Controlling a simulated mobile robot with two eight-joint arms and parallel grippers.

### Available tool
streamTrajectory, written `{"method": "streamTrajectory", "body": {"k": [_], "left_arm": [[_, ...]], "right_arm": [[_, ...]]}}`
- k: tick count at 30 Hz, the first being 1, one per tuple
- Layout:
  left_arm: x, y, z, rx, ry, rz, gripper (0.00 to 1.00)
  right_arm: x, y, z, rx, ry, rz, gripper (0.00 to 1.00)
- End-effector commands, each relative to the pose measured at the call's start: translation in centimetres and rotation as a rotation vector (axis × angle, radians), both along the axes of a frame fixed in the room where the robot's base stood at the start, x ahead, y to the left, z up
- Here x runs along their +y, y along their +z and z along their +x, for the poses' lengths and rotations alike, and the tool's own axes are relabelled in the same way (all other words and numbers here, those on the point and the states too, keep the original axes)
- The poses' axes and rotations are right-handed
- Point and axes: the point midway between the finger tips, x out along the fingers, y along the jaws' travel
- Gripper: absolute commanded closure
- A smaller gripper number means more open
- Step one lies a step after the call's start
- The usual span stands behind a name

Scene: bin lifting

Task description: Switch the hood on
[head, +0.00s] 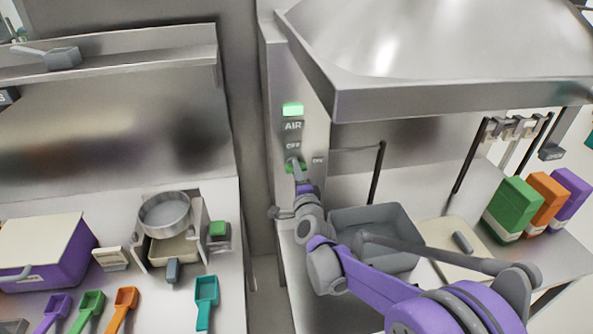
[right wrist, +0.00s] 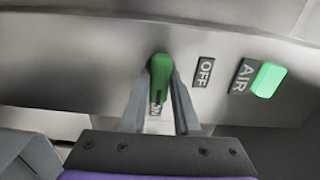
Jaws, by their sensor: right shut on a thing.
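The hood's switch is a green handle (right wrist: 161,75) on the metal panel, seen close up in the right wrist view. It lies lengthwise toward the ON label (right wrist: 155,110), with the OFF label (right wrist: 203,72) off to one side. In the head view the green handle (head: 295,164) sits under the OFF label and is partly hidden by my gripper. A green lamp (head: 292,109) above the AIR label looks bright; it also shows in the right wrist view (right wrist: 268,79). My right gripper (right wrist: 161,90) is shut on the green handle. My left gripper is not in view.
The hood canopy (head: 440,95) overhangs to the right of the panel. Below are a grey bin (head: 400,222) and a board (head: 470,262). Green, orange and purple boxes (head: 512,207) stand at right. A left counter holds a purple box (head: 60,265), a round pan (head: 164,213) and scoops.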

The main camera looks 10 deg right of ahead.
Motion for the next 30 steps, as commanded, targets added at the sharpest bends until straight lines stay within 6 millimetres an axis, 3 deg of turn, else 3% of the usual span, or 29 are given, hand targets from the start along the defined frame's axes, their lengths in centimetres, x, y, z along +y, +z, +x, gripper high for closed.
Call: {"method": "streamTrajectory", "body": {"k": [17, 18, 22, 30], "left_arm": [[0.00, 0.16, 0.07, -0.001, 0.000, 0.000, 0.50], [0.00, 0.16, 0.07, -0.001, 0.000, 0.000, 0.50], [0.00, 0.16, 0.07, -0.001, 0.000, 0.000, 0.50], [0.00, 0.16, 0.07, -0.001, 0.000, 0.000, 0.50]], "right_arm": [[0.00, -0.03, 0.00, 0.000, 0.000, 0.032, 1.00], [0.00, -0.03, 0.00, 0.000, 0.000, 0.032, 0.65], [0.00, -0.03, -0.01, 0.000, 0.000, 0.031, 0.41], [0.00, -0.02, -0.02, 0.000, 0.000, 0.029, 0.40]]}}
